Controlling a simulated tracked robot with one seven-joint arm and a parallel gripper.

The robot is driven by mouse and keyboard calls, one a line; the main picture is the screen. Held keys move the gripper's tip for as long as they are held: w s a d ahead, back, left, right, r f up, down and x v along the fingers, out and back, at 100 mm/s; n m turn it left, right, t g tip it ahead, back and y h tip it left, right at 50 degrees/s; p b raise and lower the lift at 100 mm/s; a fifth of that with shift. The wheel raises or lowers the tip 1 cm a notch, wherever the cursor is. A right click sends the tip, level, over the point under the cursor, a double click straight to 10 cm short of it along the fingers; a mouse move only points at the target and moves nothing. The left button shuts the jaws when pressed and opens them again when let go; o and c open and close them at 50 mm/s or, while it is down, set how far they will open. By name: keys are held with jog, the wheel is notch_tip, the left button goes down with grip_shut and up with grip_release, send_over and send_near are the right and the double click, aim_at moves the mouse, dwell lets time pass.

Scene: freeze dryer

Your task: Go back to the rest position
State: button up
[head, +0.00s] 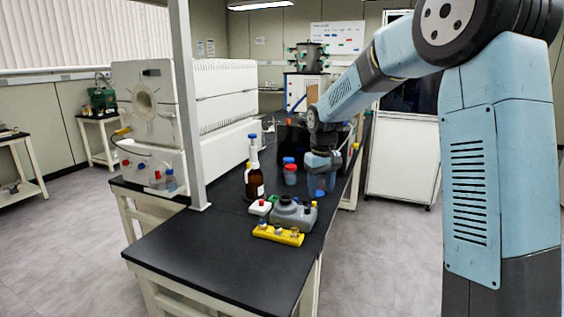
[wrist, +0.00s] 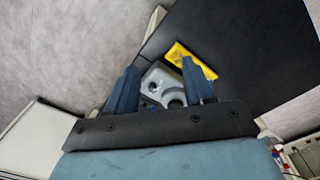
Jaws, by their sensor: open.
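My gripper (head: 322,185) hangs at the end of my blue-grey arm over the right edge of the black bench (head: 215,262) in the head view. In the wrist view my gripper (wrist: 162,90) shows two blue fingers spread apart, with nothing held between them. Beyond and between the fingers is a grey device with round openings (wrist: 160,78); the fingers hide part of it. The same grey device (head: 293,213) stands on the bench in the head view, in front of my gripper and apart from it.
A yellow block with several knobs (head: 278,235) lies at the front of the grey device. A brown bottle (head: 255,183) and a red, blue-capped container (head: 290,174) stand behind. A white post (head: 184,110) rises at the bench's left. The bench's front is clear.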

jog(key=s+d+r+m+t, duration=0.1)
jog(key=s+d+r, duration=0.2)
jog(key=s+r, duration=0.35)
jog(key=s+d+r+m+t, duration=0.1)
jog(key=s+d+r, duration=0.3)
jog(key=s, duration=0.5)
jog(key=s+d+m+t, duration=0.1)
jog(key=s+d, duration=0.1)
jog(key=s, duration=0.7)
jog(key=s+d+m+t, duration=0.2)
jog(key=s+d, duration=0.1)
jog(key=s, duration=0.6)
jog(key=shift+s, duration=0.15)
